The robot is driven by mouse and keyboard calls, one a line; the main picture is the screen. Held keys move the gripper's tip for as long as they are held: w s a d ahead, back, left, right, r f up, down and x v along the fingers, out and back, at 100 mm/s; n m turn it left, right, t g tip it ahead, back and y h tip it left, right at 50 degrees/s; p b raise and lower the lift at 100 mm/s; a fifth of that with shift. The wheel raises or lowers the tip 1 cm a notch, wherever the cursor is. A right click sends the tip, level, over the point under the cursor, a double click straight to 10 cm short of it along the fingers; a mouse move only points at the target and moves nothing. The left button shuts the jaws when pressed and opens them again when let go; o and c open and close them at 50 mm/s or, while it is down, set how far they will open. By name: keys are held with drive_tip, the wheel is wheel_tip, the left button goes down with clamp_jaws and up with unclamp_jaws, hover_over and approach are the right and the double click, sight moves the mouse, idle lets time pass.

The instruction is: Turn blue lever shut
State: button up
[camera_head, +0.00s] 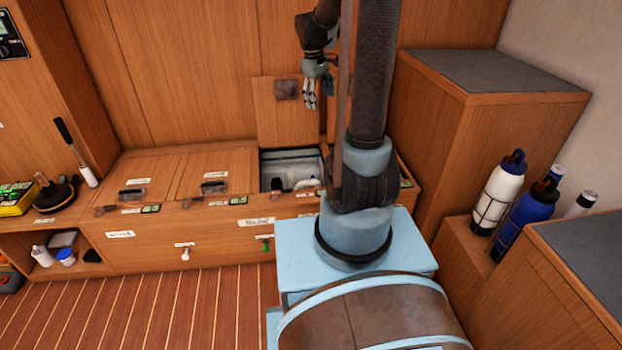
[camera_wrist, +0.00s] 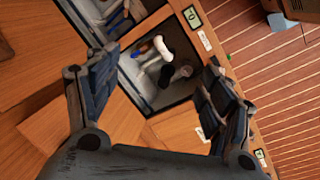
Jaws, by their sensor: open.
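The open locker compartment (camera_head: 268,178) lies below my gripper (camera_head: 318,98) in the head view. In the wrist view, the compartment (camera_wrist: 165,103) shows between my spread fingers (camera_wrist: 160,62). Inside it is a white curved fitting (camera_wrist: 153,62) with a dark end. A small blue part (camera_wrist: 138,52), which looks like the blue lever, shows at the fitting's upper left. Its exact position is too small to tell. My gripper is open, empty and apart from the fitting. In the head view my arm partly hides the compartment, and the lever cannot be made out.
The raised hatch lid (camera_head: 283,122) leans against the back wall behind the compartment. Closed hatches (camera_head: 215,170) lie to the left. A wooden cabinet (camera_head: 470,150) stands close on the right, with several bottles (camera_head: 500,190) beside it. The slatted floor (camera_head: 180,295) at front left is clear.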

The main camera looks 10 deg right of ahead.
drive_tip(key=w+a+f+n+h, duration=0.15)
drive_tip(key=w+f+n, duration=0.25)
drive_tip(key=w+f, duration=0.85)
drive_tip(key=w+a+f+n, duration=0.3)
drive_tip(key=w+f, duration=0.8)
drive_tip(key=f, duration=0.3)
drive_tip(key=d+f+n, duration=0.1)
drive_tip(key=f, duration=0.8)
drive_tip(key=w+d+f, duration=0.1)
drive_tip(key=d+f, duration=0.1)
drive_tip(key=f, duration=0.8)
drive_tip(key=w+d+f+n+g+h, duration=0.1)
drive_tip(key=d+f, duration=0.1)
drive_tip(key=f, duration=0.8)
drive_tip(key=shift+w+d+f+n, duration=0.1)
drive_tip(key=shift+w+f+n, duration=0.1)
drive_tip(key=shift+n, duration=0.1)
drive_tip(key=shift+c, duration=0.3)
drive_tip(key=shift+r, duration=0.1)
drive_tip(key=c, duration=1.5)
